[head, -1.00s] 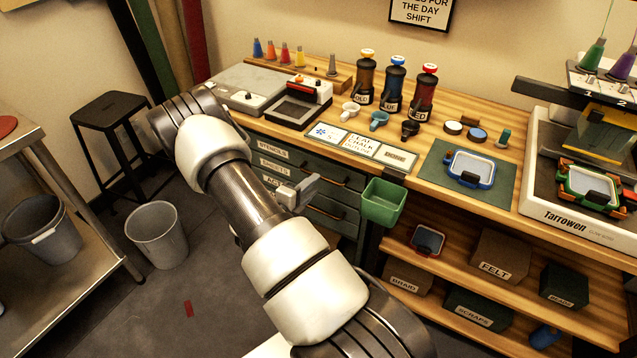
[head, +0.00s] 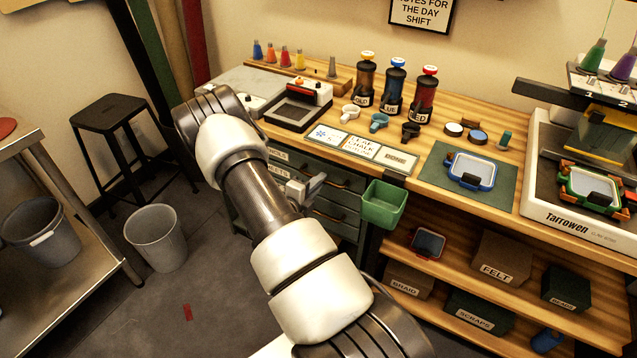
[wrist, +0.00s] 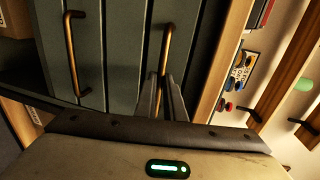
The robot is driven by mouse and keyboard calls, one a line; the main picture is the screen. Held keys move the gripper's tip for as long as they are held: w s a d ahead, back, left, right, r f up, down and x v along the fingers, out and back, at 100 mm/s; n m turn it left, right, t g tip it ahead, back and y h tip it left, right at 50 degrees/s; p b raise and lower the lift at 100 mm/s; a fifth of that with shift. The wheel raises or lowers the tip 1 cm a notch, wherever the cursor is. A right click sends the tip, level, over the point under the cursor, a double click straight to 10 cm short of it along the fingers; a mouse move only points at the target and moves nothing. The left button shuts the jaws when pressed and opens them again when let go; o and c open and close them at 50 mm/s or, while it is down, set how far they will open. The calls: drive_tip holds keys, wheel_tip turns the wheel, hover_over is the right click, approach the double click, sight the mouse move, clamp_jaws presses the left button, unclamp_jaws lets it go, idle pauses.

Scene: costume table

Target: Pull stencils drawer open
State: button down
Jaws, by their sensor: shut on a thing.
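The stencils drawer is the top green drawer under the worktop; its label (head: 277,154) is partly covered by my arm in the head view. In the wrist view the drawer fronts appear turned on their side, and a brass bar handle (wrist: 167,45) stands on the front nearest the wooden top. My gripper (wrist: 163,97) is shut on this handle, with its fingers at the handle's lower end in that view. A second brass handle (wrist: 72,55) on a lower drawer is free. I cannot tell clearly how far the drawer stands out.
A green bin (head: 383,204) hangs at the bench front, right of the drawers. A grey waste bin (head: 156,238) and a black stool (head: 106,116) stand left of my arm. Labels, cups and bottles stand on the worktop (head: 440,103). Floor in front of the drawers is partly hidden.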

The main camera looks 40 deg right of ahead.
drive_tip(key=f+p+v, duration=0.1)
drive_tip(key=f+v, duration=0.1)
drive_tip(key=v, duration=1)
drive_tip(key=a+f+p+v, duration=0.1)
drive_tip(key=f+p+v, duration=0.1)
drive_tip(key=v, duration=1)
drive_tip(key=shift+s+f, duration=0.2)
drive_tip(key=shift+f, duration=0.3)
drive_tip(key=shift+a, duration=0.1)
drive_tip(key=c, duration=1.9)
unclamp_jaws()
drive_tip(key=shift+o, duration=0.2)
drive_tip(key=p+v, duration=0.1)
drive_tip(key=v, duration=1.6)
drive_tip(key=shift+a+p, duration=0.2)
drive_tip(key=shift+p, duration=0.1)
